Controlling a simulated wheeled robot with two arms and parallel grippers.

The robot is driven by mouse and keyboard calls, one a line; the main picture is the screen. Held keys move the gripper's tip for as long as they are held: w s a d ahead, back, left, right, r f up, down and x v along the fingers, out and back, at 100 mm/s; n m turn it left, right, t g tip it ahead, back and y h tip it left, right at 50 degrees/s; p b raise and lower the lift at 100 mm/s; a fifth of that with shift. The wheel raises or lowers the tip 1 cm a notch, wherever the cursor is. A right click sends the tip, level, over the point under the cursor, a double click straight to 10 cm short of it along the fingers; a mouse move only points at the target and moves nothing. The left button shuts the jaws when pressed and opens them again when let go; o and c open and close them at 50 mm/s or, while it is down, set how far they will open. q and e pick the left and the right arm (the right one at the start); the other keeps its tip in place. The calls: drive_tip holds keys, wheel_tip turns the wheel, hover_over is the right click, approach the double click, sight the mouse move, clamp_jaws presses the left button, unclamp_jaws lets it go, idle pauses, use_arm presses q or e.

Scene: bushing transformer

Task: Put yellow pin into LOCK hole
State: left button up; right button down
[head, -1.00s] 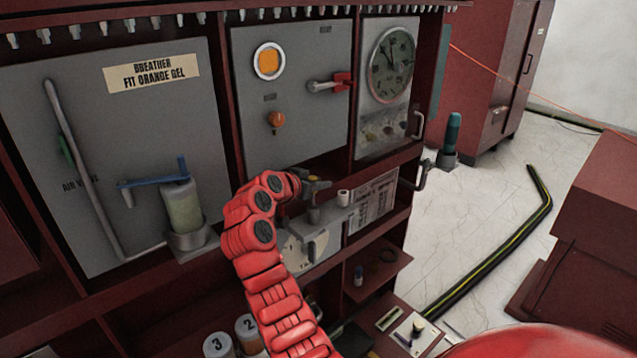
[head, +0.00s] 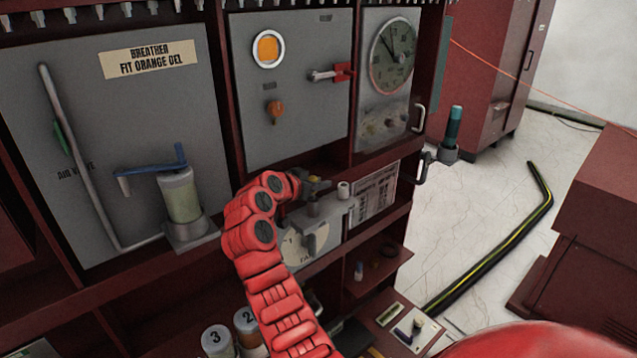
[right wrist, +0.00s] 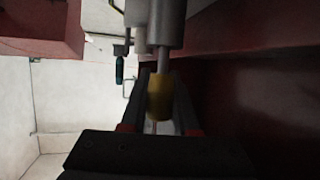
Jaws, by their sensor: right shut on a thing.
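My right gripper (head: 313,183) is at the shelf below the middle grey panel, beside a grey mechanism with a lever (head: 322,205). In the right wrist view, the right gripper (right wrist: 158,105) is shut on the yellow pin (right wrist: 160,97), which lies between its two dark fingers. A thin grey rod (right wrist: 163,60) runs from the pin to a grey cylinder (right wrist: 160,20). In the head view the yellow pin (head: 314,178) is a small spot at the fingertips. I cannot read a LOCK label, and whether the pin sits in a hole cannot be told. My left gripper is not in view.
A white-topped cylinder (head: 344,189) stands just right of the gripper. A blue-handled valve on a jar (head: 180,196) is at the left. A small board with pegs (head: 416,330) lies at lower right. Numbered cans (head: 218,341) stand at the bottom.

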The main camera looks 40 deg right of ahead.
drive_tip(key=shift+f+b, duration=0.65)
drive_tip(key=shift+f, duration=0.25)
drive_tip(key=c, duration=0.6)
unclamp_jaws()
drive_tip(key=shift+r, duration=0.1)
drive_tip(key=b+v, duration=0.1)
drive_tip(key=v, duration=1.6)
drive_tip(key=shift+a+b, duration=0.25)
drive_tip(key=shift+b, duration=0.15)
